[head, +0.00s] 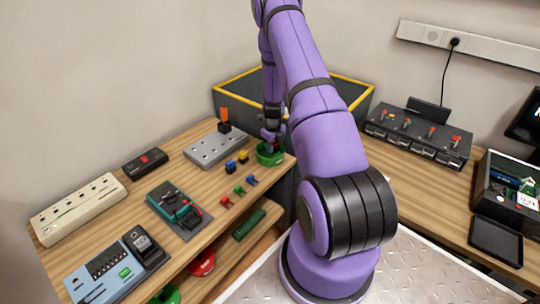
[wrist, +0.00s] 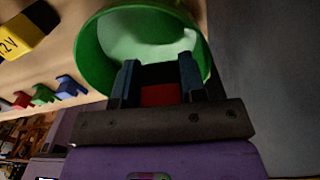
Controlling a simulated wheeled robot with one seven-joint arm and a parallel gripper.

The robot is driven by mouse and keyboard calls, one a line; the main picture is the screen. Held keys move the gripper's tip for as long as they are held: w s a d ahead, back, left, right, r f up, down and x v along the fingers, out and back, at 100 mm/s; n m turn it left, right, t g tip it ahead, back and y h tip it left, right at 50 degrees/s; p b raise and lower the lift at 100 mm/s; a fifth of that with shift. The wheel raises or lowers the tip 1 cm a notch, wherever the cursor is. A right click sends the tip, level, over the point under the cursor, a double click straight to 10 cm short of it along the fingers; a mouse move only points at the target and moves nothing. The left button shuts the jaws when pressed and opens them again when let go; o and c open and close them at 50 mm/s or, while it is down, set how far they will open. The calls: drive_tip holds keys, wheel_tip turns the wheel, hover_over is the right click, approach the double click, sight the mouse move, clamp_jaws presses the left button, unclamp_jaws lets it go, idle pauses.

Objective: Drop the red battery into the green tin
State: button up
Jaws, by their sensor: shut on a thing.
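The green tin (head: 264,157) stands at the right end of the wooden bench, near its edge. In the wrist view the green tin (wrist: 92,44) opens just beyond my fingertips, with its pale inside showing. My gripper (wrist: 158,82) is shut on the red battery (wrist: 160,95), a red block with a dark end between the two fingers. The battery overlaps the tin's opening in the wrist view; I cannot tell how deep it sits. In the head view my gripper (head: 271,141) is at the tin, and the battery is hardly visible there.
Blue (head: 230,166) and yellow (head: 243,157) batteries stand left of the tin. Small red, green and blue clips (head: 239,190) lie in front. A grey socket block (head: 215,148) is further left. A dark yellow-rimmed bin (head: 240,97) stands behind.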

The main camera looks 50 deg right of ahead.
drive_tip(key=o, duration=1)
drive_tip(key=shift+o, duration=0.2)
wheel_tip(320, 180, up, 11)
drive_tip(key=shift+f, duration=0.1)
